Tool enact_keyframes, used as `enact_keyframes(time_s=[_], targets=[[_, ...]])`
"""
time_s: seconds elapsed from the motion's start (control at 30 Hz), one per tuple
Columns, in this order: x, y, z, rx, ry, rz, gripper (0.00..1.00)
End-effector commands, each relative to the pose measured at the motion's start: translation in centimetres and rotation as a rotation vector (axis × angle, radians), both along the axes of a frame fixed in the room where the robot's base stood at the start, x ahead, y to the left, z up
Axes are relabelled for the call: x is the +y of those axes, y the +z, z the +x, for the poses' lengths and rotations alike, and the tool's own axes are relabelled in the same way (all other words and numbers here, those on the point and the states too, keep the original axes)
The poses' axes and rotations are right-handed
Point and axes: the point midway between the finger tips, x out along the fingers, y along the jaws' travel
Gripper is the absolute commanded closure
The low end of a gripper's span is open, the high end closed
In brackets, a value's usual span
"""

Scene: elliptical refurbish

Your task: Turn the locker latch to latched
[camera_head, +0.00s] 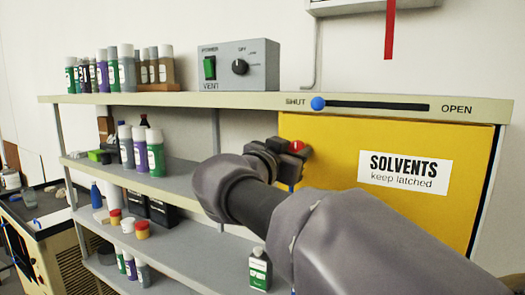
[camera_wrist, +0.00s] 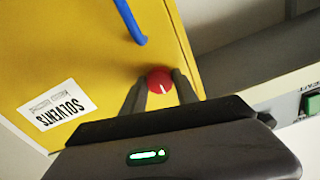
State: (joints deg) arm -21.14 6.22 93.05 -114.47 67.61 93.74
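The locker latch is a red round knob (camera_head: 296,146) with a white mark, on the yellow locker door (camera_head: 335,150). The knob also shows in the wrist view (camera_wrist: 159,79), where its white mark runs nearly along the fingers. My gripper (camera_wrist: 159,76) has one dark finger on each side of the knob, spread about the knob's width; I see no clear grip. In the head view my gripper (camera_head: 287,147) is at the door's upper left, and my arm hides the door's lower left. A blue handle (camera_wrist: 131,22) is on the door beside the knob.
Above the door a slider with a blue ball (camera_head: 318,103) sits at the SHUT end of its slot. A grey vent box (camera_head: 238,65) and several bottles stand on the top shelf. Lower shelves (camera_head: 185,183) with bottles and jars lie left of my arm.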

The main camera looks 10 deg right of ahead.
Motion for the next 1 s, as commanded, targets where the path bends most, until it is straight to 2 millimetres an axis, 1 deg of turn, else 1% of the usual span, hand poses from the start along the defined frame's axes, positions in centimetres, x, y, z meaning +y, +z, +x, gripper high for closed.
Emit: enact_keyframes(time_s=[0.03,0.1,0.33,0.47,0.67,1.0], targets=[[0.0,0.0,0.0,0.0,0.0,0.0,0.9],[0.01,0.0,-0.01,0.0,0.0,0.0,1.0],[0.0,-0.09,-0.02,0.011,0.0,-0.015,1.0],[0.01,-0.19,-0.03,0.039,0.0,-0.056,1.0],[0.0,-0.37,-0.03,0.122,0.001,-0.171,1.0],[0.01,-0.25,-0.02,0.311,0.0,-0.429,1.0]])
